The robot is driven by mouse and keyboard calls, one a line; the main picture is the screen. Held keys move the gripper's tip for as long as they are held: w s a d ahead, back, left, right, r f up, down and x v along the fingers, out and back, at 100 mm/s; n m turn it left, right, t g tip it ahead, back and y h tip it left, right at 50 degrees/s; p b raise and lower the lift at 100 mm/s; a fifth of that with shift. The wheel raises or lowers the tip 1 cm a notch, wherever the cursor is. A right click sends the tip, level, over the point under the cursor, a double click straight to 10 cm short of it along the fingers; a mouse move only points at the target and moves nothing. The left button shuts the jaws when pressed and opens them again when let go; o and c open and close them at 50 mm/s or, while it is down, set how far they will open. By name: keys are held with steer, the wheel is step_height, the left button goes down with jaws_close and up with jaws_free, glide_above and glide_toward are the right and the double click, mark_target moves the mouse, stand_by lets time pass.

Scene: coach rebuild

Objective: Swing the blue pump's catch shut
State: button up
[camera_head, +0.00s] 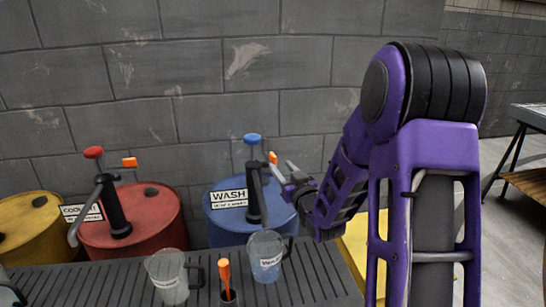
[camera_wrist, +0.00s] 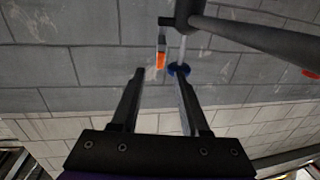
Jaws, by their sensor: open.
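The blue pump (camera_head: 255,195) stands on the blue drum (camera_head: 224,222), with a black body and a blue knob (camera_head: 252,138) on top. Its orange-tipped catch (camera_head: 273,157) sticks out at the right, below the knob. My gripper (camera_head: 283,171) is open beside the pump, its fingers pointing left close to the catch. In the wrist view, the orange catch tip (camera_wrist: 161,60) shows just beyond and between my open fingertips (camera_wrist: 159,73). The blue knob (camera_wrist: 178,69) appears by the right finger's tip. Contact with the catch cannot be told.
A red drum (camera_head: 150,222) carries a similar pump with a red knob (camera_head: 93,152) and orange-tipped catch (camera_head: 130,162). A yellow drum (camera_head: 30,225) is far left. Jugs (camera_head: 265,262) (camera_head: 170,280) and an orange-handled tool (camera_head: 225,275) stand on the ribbed bench (camera_head: 110,285). A block wall (camera_head: 190,70) is behind.

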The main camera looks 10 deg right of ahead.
mark_target(275, 159)
steer(key=w, duration=0.2)
steer(key=w+a, duration=0.1)
steer(key=w, duration=0.4)
steer(key=shift+w+a, duration=0.2)
steer(key=shift+w, duration=0.1)
jaws_close()
stand_by(1.0)
